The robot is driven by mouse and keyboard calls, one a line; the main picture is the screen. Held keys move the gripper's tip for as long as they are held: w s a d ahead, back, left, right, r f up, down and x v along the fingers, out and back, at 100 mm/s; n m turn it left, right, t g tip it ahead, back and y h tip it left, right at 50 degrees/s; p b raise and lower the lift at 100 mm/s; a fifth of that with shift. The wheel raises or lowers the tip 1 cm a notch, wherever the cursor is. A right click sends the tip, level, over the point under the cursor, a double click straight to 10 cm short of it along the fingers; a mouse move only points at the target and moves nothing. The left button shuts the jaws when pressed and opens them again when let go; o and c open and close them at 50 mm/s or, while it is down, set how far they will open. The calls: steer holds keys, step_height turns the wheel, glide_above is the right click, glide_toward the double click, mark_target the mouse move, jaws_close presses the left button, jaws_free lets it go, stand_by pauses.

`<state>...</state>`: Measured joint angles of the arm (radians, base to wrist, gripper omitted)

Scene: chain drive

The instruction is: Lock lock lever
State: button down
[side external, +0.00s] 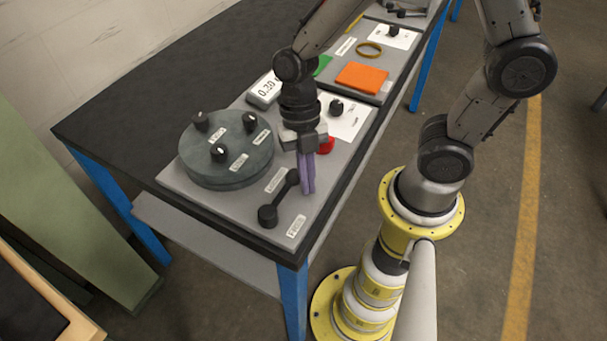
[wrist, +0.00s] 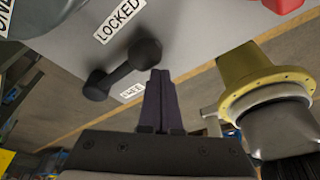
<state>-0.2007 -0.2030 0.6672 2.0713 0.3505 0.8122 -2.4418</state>
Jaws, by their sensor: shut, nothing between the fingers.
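The black lock lever (side external: 279,197) lies on the grey board near its front corner, a bar with a round knob at each end. In the wrist view the lever (wrist: 122,70) runs between the LOCKED label (wrist: 118,20) and a second, smaller label (wrist: 132,90) that is hard to read. My gripper (side external: 308,190) points down with its purple fingers shut and empty, right beside the lever's upper-right knob. In the wrist view the fingertips (wrist: 161,72) are just right of the nearer knob; I cannot tell whether they touch it.
A round grey disc (side external: 226,150) with several black knobs stands left of the lever. A red part (side external: 326,146) lies behind my gripper. An orange square (side external: 362,77) is on a farther board. The table's front edge is close to the lever.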

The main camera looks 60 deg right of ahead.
steer(key=shift+s+a+r, duration=0.15)
steer(key=shift+s+a, duration=0.05)
steer(key=shift+s, duration=0.45)
steer(key=shift+s+a+r, duration=0.1)
steer(key=shift+s+a, duration=0.05)
steer(key=shift+s, duration=0.45)
steer(key=a+v, duration=0.1)
steer(key=v, duration=0.7)
steer(key=shift+w+r, duration=0.45)
steer(key=s+d+r+m+t+h, duration=0.1)
steer(key=d+r+m+t, duration=0.3)
steer(key=m, duration=0.9)
steer(key=s+d+r+m+t+h, duration=0.1)
steer(key=s+d+r+m+t, duration=0.2)
steer(key=m, duration=1.1)
steer(key=d+r+t, duration=0.1)
steer(key=d, duration=0.1)
steer(key=shift+s+d, duration=0.25)
steer(key=shift+d, duration=0.15)
